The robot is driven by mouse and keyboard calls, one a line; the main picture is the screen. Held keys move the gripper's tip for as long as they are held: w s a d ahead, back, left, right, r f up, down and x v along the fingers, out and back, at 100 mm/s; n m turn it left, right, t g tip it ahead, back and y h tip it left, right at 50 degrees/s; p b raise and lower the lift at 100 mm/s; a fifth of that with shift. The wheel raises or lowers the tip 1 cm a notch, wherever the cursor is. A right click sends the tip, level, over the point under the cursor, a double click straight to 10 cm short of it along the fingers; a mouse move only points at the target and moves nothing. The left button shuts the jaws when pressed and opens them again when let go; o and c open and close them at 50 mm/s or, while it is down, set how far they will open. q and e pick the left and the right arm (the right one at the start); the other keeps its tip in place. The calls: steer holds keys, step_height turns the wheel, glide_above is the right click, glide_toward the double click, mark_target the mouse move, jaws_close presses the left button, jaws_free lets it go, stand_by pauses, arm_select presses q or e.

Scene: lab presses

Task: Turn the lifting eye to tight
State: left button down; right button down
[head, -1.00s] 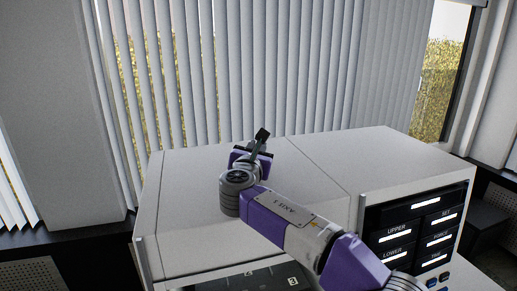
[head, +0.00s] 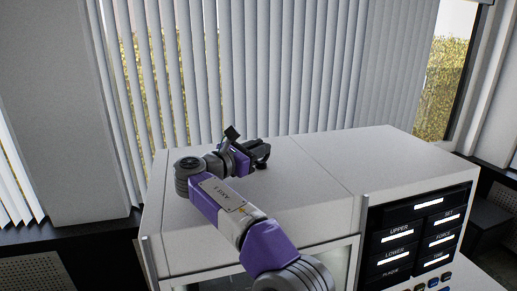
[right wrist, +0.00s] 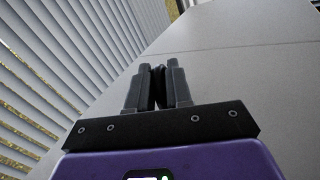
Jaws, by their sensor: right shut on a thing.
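The lifting eye (right wrist: 158,86) is a small dark piece in the right wrist view, between the two fingers. It stands on the white top of the press, and its ring is mostly hidden by the fingers. My right gripper (head: 258,152) is above the press top in the head view, its purple body lying low and pointing right. In the right wrist view my right gripper (right wrist: 157,84) is shut on the eye from both sides. The eye's thread and seat are hidden. My left gripper is in neither view.
The press (head: 330,165) has a broad flat white top, clear around the gripper, with a seam across it. A panel of labelled displays (head: 418,230) is on its front right. Vertical blinds (head: 270,70) hang close behind the press.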

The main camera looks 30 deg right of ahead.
steer(key=shift+r, duration=0.2)
steer(key=c, duration=1.2)
jaws_free()
steer(key=shift+c, duration=0.2)
steer(key=shift+o, duration=0.6)
steer(key=shift+w+d+f, duration=0.1)
steer(key=b+v, duration=0.1)
steer(key=v, duration=0.6)
steer(key=shift+a, duration=0.3)
